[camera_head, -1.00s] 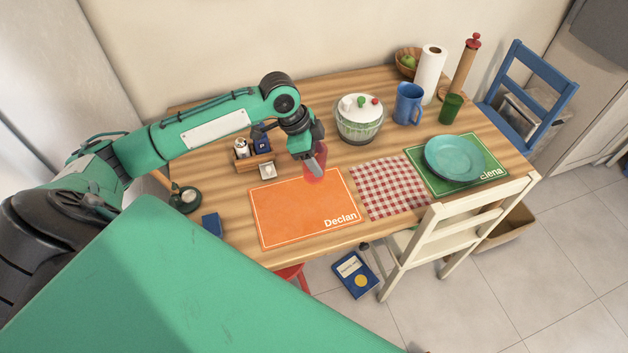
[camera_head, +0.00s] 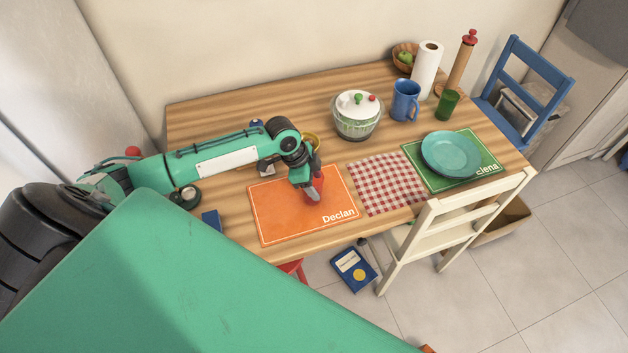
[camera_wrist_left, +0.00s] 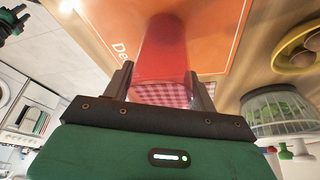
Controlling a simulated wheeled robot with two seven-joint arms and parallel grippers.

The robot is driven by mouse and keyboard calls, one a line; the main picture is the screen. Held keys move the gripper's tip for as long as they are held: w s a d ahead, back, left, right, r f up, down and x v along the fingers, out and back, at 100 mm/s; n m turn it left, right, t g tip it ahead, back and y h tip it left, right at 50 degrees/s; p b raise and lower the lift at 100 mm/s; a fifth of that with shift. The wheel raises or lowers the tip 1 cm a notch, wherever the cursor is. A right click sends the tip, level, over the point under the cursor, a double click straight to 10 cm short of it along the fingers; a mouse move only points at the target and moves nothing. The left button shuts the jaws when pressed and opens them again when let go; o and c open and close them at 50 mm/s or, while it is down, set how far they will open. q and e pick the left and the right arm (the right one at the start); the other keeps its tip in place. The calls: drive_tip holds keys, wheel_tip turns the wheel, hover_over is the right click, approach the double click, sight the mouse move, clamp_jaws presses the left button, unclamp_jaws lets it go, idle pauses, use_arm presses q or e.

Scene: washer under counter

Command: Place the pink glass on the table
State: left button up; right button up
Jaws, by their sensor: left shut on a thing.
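The pink glass (camera_wrist_left: 165,50) is translucent red-pink and sits between the two fingers of my left gripper (camera_wrist_left: 160,88) in the left wrist view. In the head view my left gripper (camera_head: 313,192) is shut on the glass (camera_head: 318,184), over the right part of the orange "Declan" placemat (camera_head: 285,210) on the wooden table (camera_head: 220,122). I cannot tell whether the glass base touches the mat. My right gripper is not in view.
A red checked cloth (camera_head: 388,183) lies right of the orange mat. Beyond are a lidded bowl (camera_head: 357,120), a blue mug (camera_head: 405,100), a green cup (camera_head: 447,104) and a teal plate (camera_head: 450,154). A cream chair (camera_head: 440,225) stands at the front edge.

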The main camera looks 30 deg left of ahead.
use_arm(q)
drive_tip(key=o, duration=0.7)
drive_tip(key=shift+f, duration=0.1)
drive_tip(key=o, duration=0.4)
